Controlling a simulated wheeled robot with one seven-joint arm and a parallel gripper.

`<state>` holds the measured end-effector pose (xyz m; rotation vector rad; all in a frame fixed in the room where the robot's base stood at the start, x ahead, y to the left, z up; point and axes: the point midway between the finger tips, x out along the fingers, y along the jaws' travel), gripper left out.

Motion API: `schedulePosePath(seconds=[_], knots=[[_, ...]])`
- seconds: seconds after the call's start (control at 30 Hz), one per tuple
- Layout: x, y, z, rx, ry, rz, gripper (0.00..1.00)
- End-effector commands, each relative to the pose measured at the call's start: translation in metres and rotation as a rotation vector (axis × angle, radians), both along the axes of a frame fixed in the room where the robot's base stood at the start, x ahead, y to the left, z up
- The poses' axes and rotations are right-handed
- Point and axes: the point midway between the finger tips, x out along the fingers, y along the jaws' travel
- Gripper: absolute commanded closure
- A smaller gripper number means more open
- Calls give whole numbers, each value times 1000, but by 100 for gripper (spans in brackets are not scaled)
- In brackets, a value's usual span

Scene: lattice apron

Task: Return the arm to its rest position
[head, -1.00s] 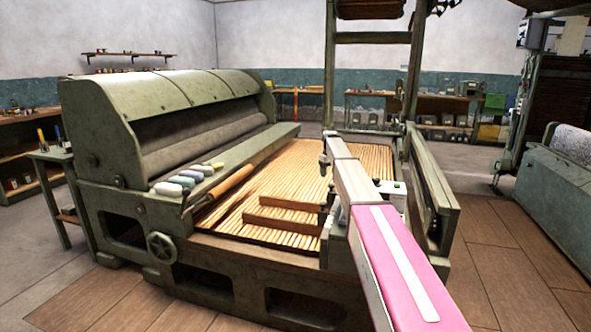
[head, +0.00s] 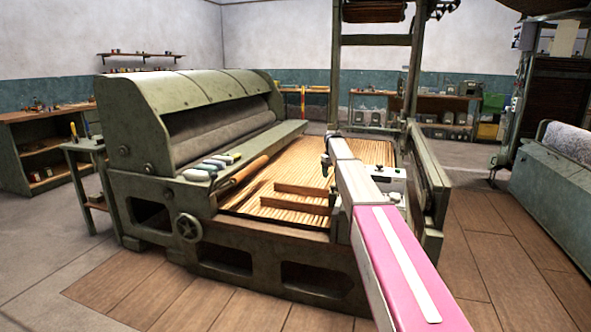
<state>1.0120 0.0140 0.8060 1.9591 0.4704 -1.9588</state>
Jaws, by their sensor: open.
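My arm reaches from the lower right of the head view, with a pink link (head: 398,262) and a grey link (head: 356,178). Its far end is above the right part of the lattice apron (head: 290,178), a bed of wooden slats. My gripper (head: 326,168) shows as a small dark shape at that end, pointing down. It is open, and nothing is seen held in it. Its fingers are too small to make out clearly, and its height above the slats cannot be told.
The green machine (head: 122,135) stands at left with a handwheel (head: 188,227). Several small rolls lie on its ledge. Two wooden bars lie on the slats. A small white box (head: 392,180) is just right of my arm. Wooden floor (head: 480,262) is clear at right.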

Motion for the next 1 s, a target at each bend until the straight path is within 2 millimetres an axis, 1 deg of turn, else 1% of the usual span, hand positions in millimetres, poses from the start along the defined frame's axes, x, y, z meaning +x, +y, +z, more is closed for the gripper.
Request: schedulePosePath(seconds=[0.03, 0.17, 0.33, 0.47, 0.57, 0.67, 0.77, 0.8, 0.87, 0.9, 0.97, 1.0], knots=[[-9, 0, -6, 0, 1, -5, 40], [-24, -1, -18, 0, 1, -19, 40], [-49, -2, -37, 0, 0, -41, 40], [-77, -3, -57, 0, 1, -66, 40], [-105, -4, -76, 0, 1, -90, 40], [-140, -5, -97, 0, 1, -119, 40], [-188, -7, -123, 0, 2, -159, 40], [-212, -7, -135, 0, 2, -177, 40], [-249, -8, -152, 0, 1, -208, 40], [-273, -9, -163, 0, 2, -230, 40], [-310, -10, -178, -1, 2, -262, 40], [-335, -11, -186, 0, 0, -282, 40]])
